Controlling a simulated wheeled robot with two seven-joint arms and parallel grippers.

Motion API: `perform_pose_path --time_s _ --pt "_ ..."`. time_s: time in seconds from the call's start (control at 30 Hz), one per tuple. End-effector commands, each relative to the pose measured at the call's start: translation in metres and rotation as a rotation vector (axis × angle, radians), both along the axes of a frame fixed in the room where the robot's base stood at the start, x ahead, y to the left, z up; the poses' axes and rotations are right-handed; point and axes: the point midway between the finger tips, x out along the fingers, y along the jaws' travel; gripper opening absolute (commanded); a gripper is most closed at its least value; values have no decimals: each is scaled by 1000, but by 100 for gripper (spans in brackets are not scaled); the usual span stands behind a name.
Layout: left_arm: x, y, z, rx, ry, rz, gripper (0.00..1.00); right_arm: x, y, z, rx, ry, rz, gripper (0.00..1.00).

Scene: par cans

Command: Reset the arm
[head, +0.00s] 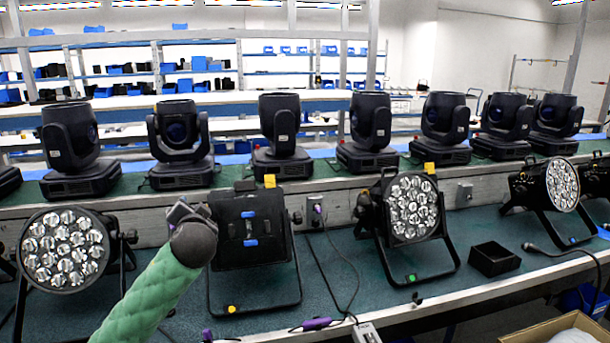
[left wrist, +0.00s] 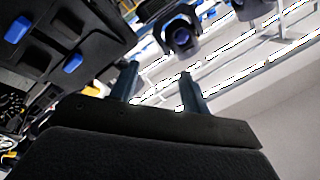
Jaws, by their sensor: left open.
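My left arm comes in from the lower left in a green padded sleeve, and my left gripper (head: 182,211) is raised in front of the bench. It is just left of a black par can (head: 250,229) seen from its back. In the left wrist view the two fingers of my left gripper (left wrist: 158,85) stand apart with nothing between them. The par can's dark back with blue parts (left wrist: 72,63) shows at the upper left of that view. My right gripper does not show.
Par cans with lens faces stand at the left (head: 65,249), centre right (head: 413,208) and far right (head: 562,185). A black open box (head: 494,259) and a purple cable plug (head: 317,323) lie on the green bench. Several moving-head lights (head: 180,145) line the raised shelf behind.

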Motion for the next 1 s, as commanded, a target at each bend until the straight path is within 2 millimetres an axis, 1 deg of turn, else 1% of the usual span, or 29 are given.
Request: perform_pose_path --time_s 0.03,0.1,0.17,0.2,0.27,0.3,0.37,0.4,0.5,0.7,0.87,1.0 --pt "-13 -9 -25 -49 65 -14 46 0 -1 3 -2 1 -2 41" --pt "-30 -21 -55 -110 150 -33 46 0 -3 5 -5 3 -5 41" --pt "-45 -29 -79 -158 217 -47 46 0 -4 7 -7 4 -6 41" --pt "-56 -36 -95 -190 259 -58 46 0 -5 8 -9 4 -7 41" --pt "-72 -45 -116 -234 317 -76 46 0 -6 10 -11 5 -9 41" --pt "-83 -51 -130 -263 355 -86 46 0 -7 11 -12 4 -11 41" --pt "-100 -60 -148 -304 405 -104 46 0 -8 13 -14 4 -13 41" --pt "-110 -65 -160 -330 437 -115 46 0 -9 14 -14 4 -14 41" --pt "-137 -79 -186 -391 504 -142 46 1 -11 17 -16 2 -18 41" --pt "-190 -100 -232 -507 609 -178 46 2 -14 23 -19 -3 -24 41" --pt "-231 -110 -266 -586 684 -171 46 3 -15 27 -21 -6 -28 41" --pt "-268 -114 -295 -643 747 -145 46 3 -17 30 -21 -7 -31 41"
